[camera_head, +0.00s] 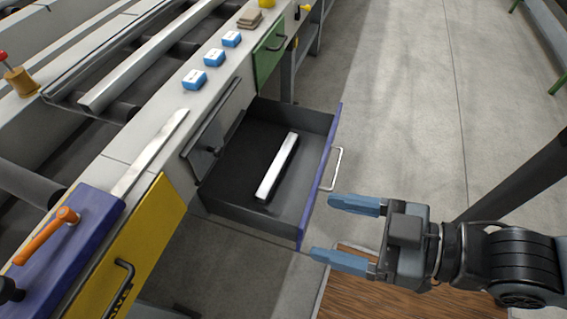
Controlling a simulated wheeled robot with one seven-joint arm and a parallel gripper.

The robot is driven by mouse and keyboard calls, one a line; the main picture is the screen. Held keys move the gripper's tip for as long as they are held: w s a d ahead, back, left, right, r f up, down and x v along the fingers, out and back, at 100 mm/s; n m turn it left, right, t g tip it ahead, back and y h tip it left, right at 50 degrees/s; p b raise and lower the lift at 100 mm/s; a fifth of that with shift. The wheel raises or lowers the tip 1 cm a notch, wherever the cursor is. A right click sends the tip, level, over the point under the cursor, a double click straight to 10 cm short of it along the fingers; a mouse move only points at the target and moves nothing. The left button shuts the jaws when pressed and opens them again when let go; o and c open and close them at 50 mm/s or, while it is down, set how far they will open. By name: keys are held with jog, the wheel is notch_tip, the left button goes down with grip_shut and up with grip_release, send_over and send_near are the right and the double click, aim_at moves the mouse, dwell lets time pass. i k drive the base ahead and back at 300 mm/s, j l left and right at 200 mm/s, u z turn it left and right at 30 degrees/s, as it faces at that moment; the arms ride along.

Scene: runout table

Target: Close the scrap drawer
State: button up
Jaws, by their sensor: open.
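The scrap drawer (222,211) is pulled out from the runout table, with dark grey inside walls and a blue-purple front panel (318,190). A light metal handle (335,170) is on the outside of that front. A pale metal bar (276,168) lies inside the drawer. My gripper (335,231) has blue fingers, is open and empty, and is to the right of the drawer front near its lower end. It appears apart from the handle and the front panel.
The table top (215,86) holds several blue boxes and a long metal strip (150,153). A yellow panel (136,250) with a black handle is at the lower left, and a green drawer front (269,52) is farther back. Grey floor (420,110) to the right is mostly clear.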

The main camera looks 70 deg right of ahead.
aim_at(229, 190)
jog(key=k+z, duration=0.7)
jog(key=z, duration=0.25)
jog(key=i+l+z, duration=0.1)
jog(key=l, duration=0.15)
jog(key=l+z, duration=0.1)
jog(key=l, duration=0.15)
jog(key=i, duration=0.05)
